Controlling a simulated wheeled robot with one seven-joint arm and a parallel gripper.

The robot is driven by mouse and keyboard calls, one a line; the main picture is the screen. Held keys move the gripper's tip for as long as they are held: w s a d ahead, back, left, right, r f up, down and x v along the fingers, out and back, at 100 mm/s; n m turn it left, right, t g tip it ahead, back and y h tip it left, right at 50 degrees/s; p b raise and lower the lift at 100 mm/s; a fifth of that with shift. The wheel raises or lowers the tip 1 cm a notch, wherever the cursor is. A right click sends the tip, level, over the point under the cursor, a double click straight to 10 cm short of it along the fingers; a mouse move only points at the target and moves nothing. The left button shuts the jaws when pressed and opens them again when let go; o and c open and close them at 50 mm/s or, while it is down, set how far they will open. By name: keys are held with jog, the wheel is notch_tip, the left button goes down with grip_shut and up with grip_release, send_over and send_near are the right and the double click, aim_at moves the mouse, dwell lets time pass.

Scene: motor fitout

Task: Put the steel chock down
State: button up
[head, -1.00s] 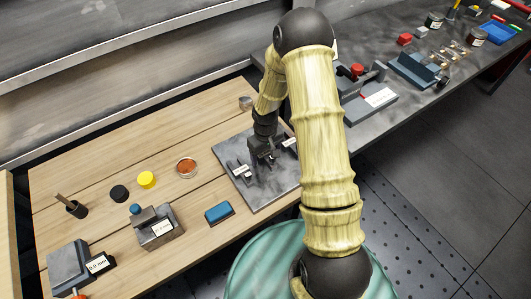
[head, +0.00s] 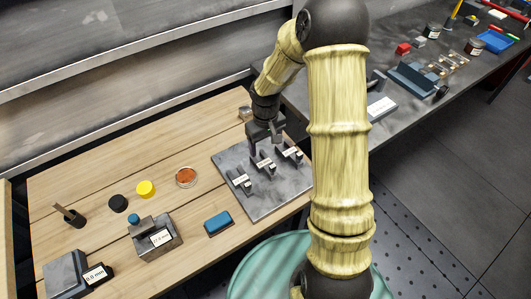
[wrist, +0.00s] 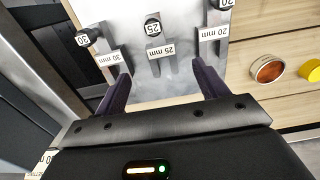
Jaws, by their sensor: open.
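A grey steel plate (head: 272,198) lies on the wooden bench. It carries three small dark pieces, left (head: 243,183), middle (head: 264,165) and right (head: 290,153), each by a white label. In the wrist view their end faces read 30 (wrist: 82,40), 25 (wrist: 153,26) and 20 (wrist: 227,3), with matching mm labels. I cannot tell for sure which is the steel chock. My gripper (head: 266,143) is open and empty, behind and above the middle piece. In the wrist view its fingers (wrist: 162,72) are spread apart, clear of the 25 piece.
Left of the plate are a dish of orange material (head: 186,177), a yellow cap (head: 145,188), a black cap (head: 118,203), a blue block (head: 218,222) and a labelled steel block (head: 160,240).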

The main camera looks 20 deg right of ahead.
jog(key=shift+r, duration=0.75)
jog(key=s+r+m+t, duration=0.2)
jog(key=s+r, duration=0.8)
jog(key=s, duration=0.5)
jog(key=shift+s+d+m+t, duration=0.15)
jog(key=shift+m+t, duration=0.15)
jog(key=shift+m, duration=0.5)
jog(key=shift+o, duration=0.5)
